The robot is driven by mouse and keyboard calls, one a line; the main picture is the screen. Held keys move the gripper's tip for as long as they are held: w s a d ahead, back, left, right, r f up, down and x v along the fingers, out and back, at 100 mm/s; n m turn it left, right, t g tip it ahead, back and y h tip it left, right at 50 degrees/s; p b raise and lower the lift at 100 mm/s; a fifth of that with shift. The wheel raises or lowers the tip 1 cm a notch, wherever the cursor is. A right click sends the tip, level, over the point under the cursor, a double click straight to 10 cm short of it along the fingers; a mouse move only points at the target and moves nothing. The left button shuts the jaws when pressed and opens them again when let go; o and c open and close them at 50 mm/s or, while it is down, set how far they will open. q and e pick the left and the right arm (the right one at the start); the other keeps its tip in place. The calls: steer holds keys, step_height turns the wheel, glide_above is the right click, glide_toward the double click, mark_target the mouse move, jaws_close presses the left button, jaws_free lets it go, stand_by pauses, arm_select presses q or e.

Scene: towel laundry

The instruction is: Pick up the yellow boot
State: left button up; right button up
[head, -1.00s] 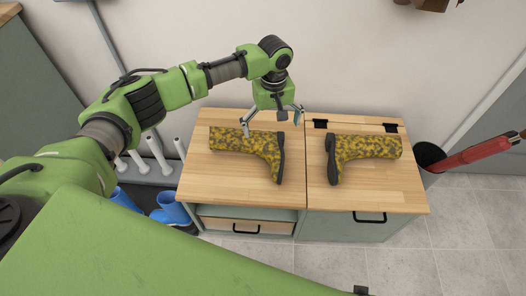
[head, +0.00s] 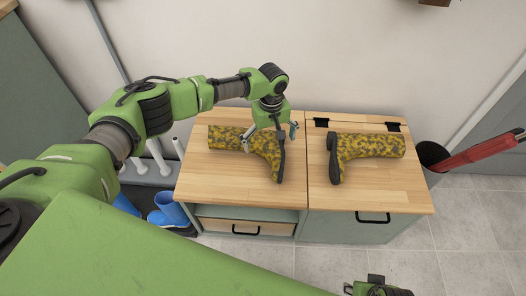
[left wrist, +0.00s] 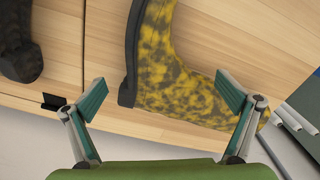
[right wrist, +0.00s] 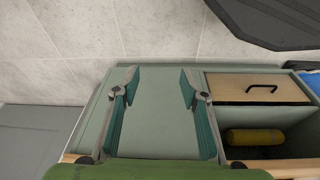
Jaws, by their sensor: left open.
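Two yellow boots with dark mottling and black soles lie on their sides on the wooden cabinet top, the left boot (head: 224,138) and the right boot (head: 370,146). My left gripper (head: 270,138) is open and empty, close above the left boot, with its fingers spread across it in the head view. In the left wrist view the left boot (left wrist: 178,72) extends between and beyond the open fingertips (left wrist: 163,96). The right boot's dark sole (left wrist: 18,48) shows at the left there. My right gripper (right wrist: 162,82) is open and empty, facing the cabinet front.
The cabinet top (head: 220,177) has bare wood around both boots, with the wall behind. Blue boots (head: 170,211) stand on the floor at the left. A dark bin (head: 432,156) with a red object (head: 480,153) stands at the right. A yellow roll (right wrist: 253,138) lies in the open compartment.

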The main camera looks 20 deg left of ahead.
arm_select(q)
steer(key=shift+d+f+b, duration=0.1)
steer(key=shift+f+b, duration=0.35)
steer(key=shift+f, duration=1.3)
steer(key=c, duration=1.9)
arm_select(e)
steer(key=v, duration=0.2)
steer(key=w+v, duration=0.1)
steer(key=v, duration=0.1)
steer(key=shift+r, duration=0.15)
arm_select(q)
steer(key=shift+r, duration=0.1)
arm_select(e)
steer(key=shift+w, duration=0.1)
